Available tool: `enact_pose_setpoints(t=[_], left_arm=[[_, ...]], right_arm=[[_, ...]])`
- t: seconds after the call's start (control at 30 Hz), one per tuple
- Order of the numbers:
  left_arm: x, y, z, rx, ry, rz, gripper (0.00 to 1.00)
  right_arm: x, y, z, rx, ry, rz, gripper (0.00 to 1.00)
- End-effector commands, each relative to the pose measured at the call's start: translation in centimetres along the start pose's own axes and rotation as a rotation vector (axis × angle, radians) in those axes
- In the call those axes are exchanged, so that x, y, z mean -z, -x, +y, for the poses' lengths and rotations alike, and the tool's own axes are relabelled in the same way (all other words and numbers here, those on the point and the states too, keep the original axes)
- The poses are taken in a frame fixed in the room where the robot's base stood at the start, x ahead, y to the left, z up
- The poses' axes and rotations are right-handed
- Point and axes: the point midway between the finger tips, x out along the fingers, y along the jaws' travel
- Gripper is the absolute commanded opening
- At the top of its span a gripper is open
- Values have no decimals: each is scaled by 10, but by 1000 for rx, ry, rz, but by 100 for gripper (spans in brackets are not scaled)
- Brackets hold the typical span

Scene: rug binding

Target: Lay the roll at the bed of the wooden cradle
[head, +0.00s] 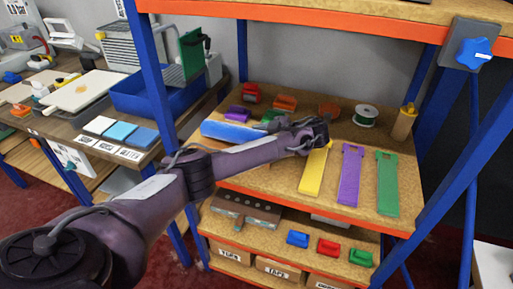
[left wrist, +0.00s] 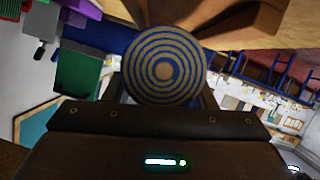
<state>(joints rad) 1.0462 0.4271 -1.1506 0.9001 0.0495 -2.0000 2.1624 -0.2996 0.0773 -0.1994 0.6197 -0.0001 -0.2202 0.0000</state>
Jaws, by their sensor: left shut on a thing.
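The roll (head: 232,132) is a blue cylinder, seen from the side at the left of the upper shelf, partly behind my left arm. In the left wrist view its round end (left wrist: 163,68) faces the camera, with blue and tan rings. My left gripper (head: 272,127) is shut on the roll near its right end; its fingertips are mostly hidden. I cannot tell whether the roll touches the shelf. A brown wooden piece (left wrist: 240,28) shows above the roll in the left wrist view; I cannot tell whether it is the cradle. My right gripper is not in view.
Yellow (head: 314,170), purple (head: 349,178) and green (head: 388,185) strips lie on the upper shelf, with a spool (head: 366,115) behind. Small coloured pieces line its back. Blue posts (head: 160,70) frame the shelves. A cluttered bench (head: 60,125) stands left.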

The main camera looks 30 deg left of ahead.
Motion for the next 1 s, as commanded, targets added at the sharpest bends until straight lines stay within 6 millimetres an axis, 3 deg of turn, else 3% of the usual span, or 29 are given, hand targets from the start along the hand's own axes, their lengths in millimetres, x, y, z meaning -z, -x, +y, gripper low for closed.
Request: enact_pose_setpoints(t=[0.13, 0.43, 0.47, 0.6, 1.0], left_arm=[[-19, -8, -6, 1, -4, 1, 21], [-21, -8, -6, 0, -3, 1, 21], [-21, -8, -6, 0, -3, 1, 53], [-21, -8, -6, 0, -3, 1, 72], [-20, -1, -6, -1, -2, 0, 72]], right_arm=[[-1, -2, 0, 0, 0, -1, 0], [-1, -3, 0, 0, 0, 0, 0], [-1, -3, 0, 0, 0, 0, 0], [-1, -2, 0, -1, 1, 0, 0], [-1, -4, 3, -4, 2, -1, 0]])
